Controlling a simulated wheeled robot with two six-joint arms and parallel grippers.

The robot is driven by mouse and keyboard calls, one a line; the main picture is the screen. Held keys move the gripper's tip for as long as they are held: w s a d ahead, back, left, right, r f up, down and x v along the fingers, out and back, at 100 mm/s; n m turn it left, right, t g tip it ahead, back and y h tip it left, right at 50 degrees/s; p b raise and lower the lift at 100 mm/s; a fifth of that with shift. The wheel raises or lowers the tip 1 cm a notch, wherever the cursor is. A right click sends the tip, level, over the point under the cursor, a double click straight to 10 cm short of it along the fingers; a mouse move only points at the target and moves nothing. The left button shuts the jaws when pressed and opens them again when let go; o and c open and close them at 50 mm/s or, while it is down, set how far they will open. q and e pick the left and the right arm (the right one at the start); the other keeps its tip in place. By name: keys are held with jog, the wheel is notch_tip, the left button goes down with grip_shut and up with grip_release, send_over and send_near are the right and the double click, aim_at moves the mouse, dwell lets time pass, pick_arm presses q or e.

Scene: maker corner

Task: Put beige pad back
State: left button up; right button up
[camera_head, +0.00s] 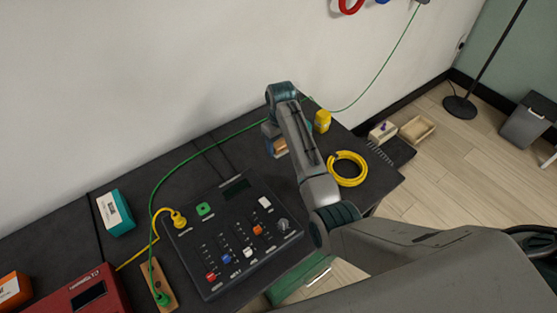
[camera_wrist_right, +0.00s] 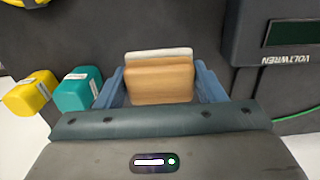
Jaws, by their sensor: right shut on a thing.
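The beige pad (camera_wrist_right: 160,82) is a tan block between the two blue fingers of my right gripper (camera_wrist_right: 161,88), which is shut on it. A pale white layer shows along the pad's far edge; I cannot tell whether it belongs to the pad. In the head view, my right gripper (camera_head: 275,141) is over the back of the dark table, behind the control panel, with a small part of the pad (camera_head: 281,146) showing. I cannot tell whether the pad touches the table. My left gripper is not in view.
A black control panel (camera_head: 235,235) stands left of my right arm. A yellow cable coil (camera_head: 347,169) and a yellow block (camera_head: 322,121) lie right of it. A green cable (camera_head: 190,158) crosses the table back. A teal box (camera_head: 115,212) and red device (camera_head: 80,293) are at left.

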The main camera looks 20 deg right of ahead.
aim_at(281, 166)
notch_tip(281, 166, down, 4)
jog(key=shift+s+r+p, duration=0.1)
jog(key=shift+p, duration=0.25)
jog(key=shift+f, duration=0.4)
notch_tip(281, 166, down, 4)
jog(key=shift+r+p, duration=0.1)
jog(key=shift+p, duration=0.2)
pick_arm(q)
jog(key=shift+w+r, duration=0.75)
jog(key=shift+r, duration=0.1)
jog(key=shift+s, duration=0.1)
pick_arm(e)
jog(key=shift+f, duration=0.2)
jog(key=o, duration=1)
jog(key=shift+c, duration=0.2)
jog(key=shift+r, duration=0.1)
